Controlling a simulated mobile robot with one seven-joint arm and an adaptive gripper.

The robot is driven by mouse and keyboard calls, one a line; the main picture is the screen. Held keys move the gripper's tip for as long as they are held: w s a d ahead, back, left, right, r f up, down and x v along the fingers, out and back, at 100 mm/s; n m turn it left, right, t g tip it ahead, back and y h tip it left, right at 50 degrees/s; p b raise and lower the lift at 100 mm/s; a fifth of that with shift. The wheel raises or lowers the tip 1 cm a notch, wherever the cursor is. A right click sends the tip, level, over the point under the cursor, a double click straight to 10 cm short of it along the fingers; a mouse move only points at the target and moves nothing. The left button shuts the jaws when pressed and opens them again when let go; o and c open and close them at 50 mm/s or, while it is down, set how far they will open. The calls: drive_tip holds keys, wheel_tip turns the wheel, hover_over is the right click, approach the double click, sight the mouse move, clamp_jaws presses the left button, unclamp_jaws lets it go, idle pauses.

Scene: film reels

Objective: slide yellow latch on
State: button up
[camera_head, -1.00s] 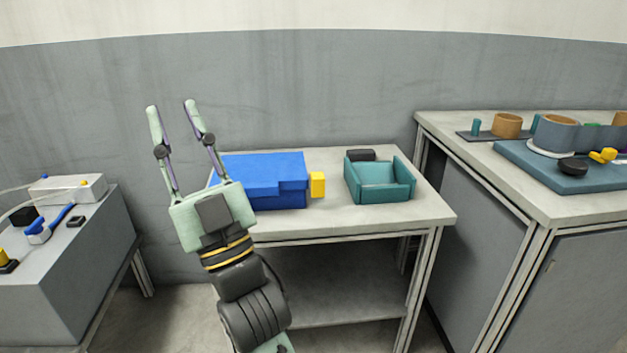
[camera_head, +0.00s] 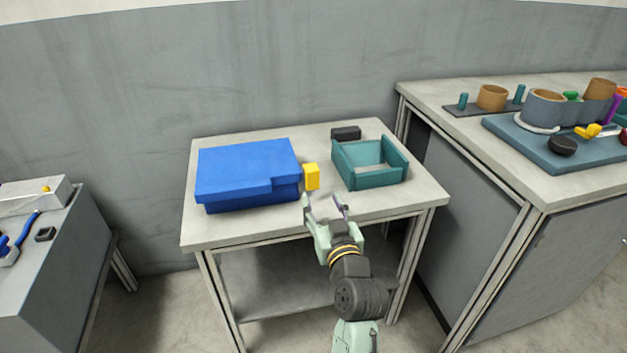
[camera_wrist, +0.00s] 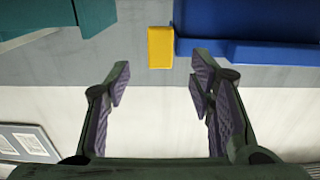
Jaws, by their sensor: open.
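The yellow latch (camera_head: 312,177) is a small upright block at the right side of the blue box (camera_head: 245,170) on the middle table. In the wrist view the latch (camera_wrist: 160,47) borders the blue box (camera_wrist: 245,22); I cannot tell whether they touch. My gripper (camera_head: 325,207) is open and empty near the table's front edge, just in front of the latch. In the wrist view the latch lies beyond and between the spread fingertips (camera_wrist: 160,80), with nothing between the fingers.
An open teal box (camera_head: 370,178) stands right of the latch, with a black block (camera_head: 346,133) behind it. Bare tabletop (camera_head: 240,228) lies in front of the blue box. A right-hand bench (camera_head: 550,193) holds reels and a teal board. A grey bench (camera_head: 50,265) stands at left.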

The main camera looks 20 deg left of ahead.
sight(313, 181)
drive_tip(key=p+x, duration=0.1)
drive_tip(key=x, duration=0.6)
drive_tip(key=shift+w+a+p, duration=0.15)
drive_tip(key=shift+p, duration=0.15)
drive_tip(key=shift+c, duration=0.4)
clamp_jaws()
